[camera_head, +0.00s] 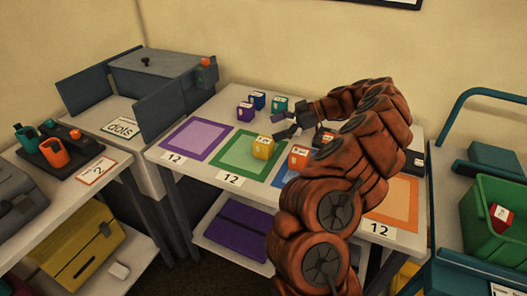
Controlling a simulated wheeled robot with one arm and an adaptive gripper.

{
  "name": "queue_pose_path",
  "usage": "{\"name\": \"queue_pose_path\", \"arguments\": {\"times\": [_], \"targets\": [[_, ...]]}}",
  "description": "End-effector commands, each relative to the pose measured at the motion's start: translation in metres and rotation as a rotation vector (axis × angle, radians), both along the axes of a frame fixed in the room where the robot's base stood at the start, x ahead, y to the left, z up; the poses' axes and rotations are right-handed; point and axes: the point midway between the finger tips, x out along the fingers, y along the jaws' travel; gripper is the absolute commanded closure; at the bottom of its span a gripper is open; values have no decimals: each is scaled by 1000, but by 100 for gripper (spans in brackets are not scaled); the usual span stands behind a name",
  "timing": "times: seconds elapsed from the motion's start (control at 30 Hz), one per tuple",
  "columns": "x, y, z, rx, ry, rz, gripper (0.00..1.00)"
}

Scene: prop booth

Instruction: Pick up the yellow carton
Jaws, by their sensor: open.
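The yellow carton (263,147) is a small cube with a pale label on top. It stands upright on the table, at the right side of the green square. My gripper (281,125) is open just behind and to the right of the carton, with its fingers pointing left. The fingers look apart from the carton, though the exact gap is hard to judge. My brown arm reaches in from the lower right and hides part of the table.
Purple (245,111), blue (257,99) and teal (280,104) cubes stand behind the gripper. The purple square (195,139) is empty. A green bin (485,236) is at right.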

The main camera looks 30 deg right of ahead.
Motion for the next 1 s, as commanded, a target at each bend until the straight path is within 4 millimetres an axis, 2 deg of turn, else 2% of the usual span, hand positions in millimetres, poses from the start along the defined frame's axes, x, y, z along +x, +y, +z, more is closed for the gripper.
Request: {"name": "queue_pose_path", "arguments": {"times": [0.03, 0.1, 0.27, 0.77, 1.0], "targets": [[-4, -16, -14, -10, -14, -24, 0], [-8, -31, -23, -23, -40, -42, 0], [-14, -48, -33, -42, -70, -64, 0], [1, -27, -44, -43, -72, -65, 0], [13, -9, -49, -42, -71, -63, 0]]}}
